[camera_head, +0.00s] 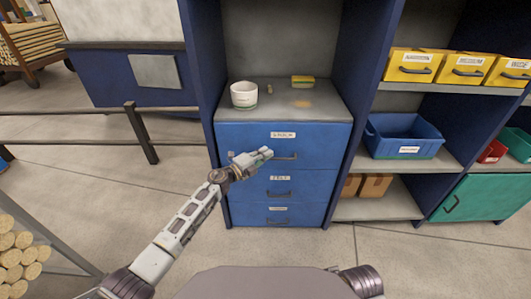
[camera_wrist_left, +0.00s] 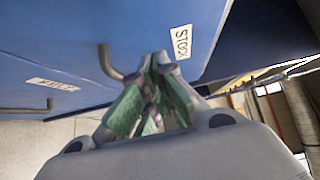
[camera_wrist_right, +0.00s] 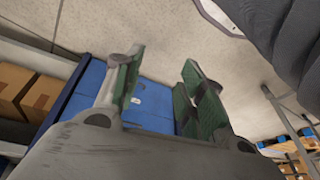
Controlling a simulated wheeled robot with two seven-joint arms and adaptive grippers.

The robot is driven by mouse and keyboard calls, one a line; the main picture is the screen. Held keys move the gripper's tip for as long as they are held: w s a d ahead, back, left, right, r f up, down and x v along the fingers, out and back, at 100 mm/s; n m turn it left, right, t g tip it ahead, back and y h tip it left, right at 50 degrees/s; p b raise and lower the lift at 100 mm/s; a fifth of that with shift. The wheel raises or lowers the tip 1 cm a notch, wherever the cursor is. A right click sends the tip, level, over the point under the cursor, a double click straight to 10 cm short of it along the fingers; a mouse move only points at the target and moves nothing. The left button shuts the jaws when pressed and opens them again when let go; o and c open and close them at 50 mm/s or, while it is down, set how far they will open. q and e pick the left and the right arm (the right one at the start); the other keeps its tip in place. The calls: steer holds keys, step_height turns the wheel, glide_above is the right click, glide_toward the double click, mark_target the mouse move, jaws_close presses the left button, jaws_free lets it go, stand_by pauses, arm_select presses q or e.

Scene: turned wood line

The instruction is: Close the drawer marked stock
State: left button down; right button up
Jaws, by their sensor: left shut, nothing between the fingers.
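The stock drawer (camera_head: 320,141) is the top blue drawer of a three-drawer unit. Its white label reads STOCK in the left wrist view (camera_wrist_left: 181,42). No open interior shows, and its front looks about flush with the drawers below. Its dark bar handle (camera_head: 287,157) is partly behind my left gripper (camera_head: 268,153). That gripper is shut and empty, its fingertips at the drawer front beside the handle; I cannot tell whether they touch. In the right wrist view my right gripper (camera_wrist_right: 160,82) is open and empty, its fingers apart with floor and blue drawers beyond.
Two more blue drawers sit below, the middle one with a label and handle (camera_head: 279,194). Shelves with a blue bin (camera_head: 402,137) are at right. The floor in front is clear.

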arm_select(q)
steer(key=p+v, duration=0.2)
steer(key=v, duration=0.8)
arm_select(e)
steer(key=shift+s+d+f+g, duration=0.15)
steer(key=shift+d+f+g, duration=0.05)
steer(key=shift+f, duration=0.75)
steer(key=shift+s+d+f+g, duration=0.1)
steer(key=shift+d+f+g, duration=0.1)
steer(key=shift+f, duration=0.7)
steer(key=shift+w+r, duration=0.25)
steer(key=shift+r, duration=0.05)
arm_select(q)
steer(key=shift+r, duration=0.1)
